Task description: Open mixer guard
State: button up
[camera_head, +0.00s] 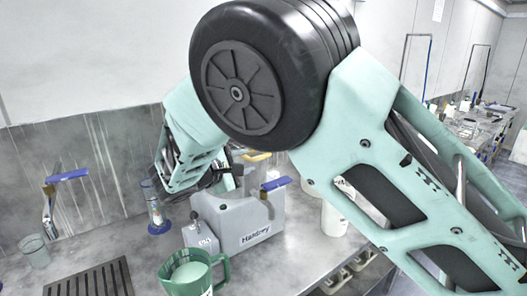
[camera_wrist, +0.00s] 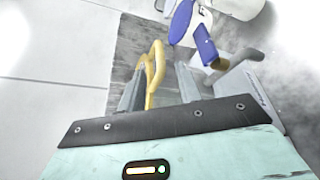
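The grey mixer (camera_head: 250,222), with lettering on its front, stands on the bench below my arm. A yellow handle (camera_head: 257,157) shows at its back; I take it to be part of the guard. The handle (camera_wrist: 155,75) rises between my fingers in the wrist view, closer to the left finger. My gripper (camera_wrist: 160,88) is open, with a clear gap between its fingers; I cannot tell whether the handle touches one. In the head view my gripper (camera_head: 228,174) is just above and behind the mixer, partly hidden by my arm. The rest of the guard is not clearly visible.
Blue-handled taps (camera_head: 275,184) stand close to the mixer, and another blue lever (camera_wrist: 205,45) shows beside my right finger. A green mug (camera_head: 192,274), a glass cylinder (camera_head: 157,212) and a white container (camera_head: 335,217) stand nearby. A drain grate (camera_head: 92,282) lies at front left.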

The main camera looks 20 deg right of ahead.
jog(key=p+x, duration=0.3)
jog(key=x, duration=0.6)
jog(key=shift+d, duration=0.1)
jog(key=shift+c, duration=0.3)
grip_shut()
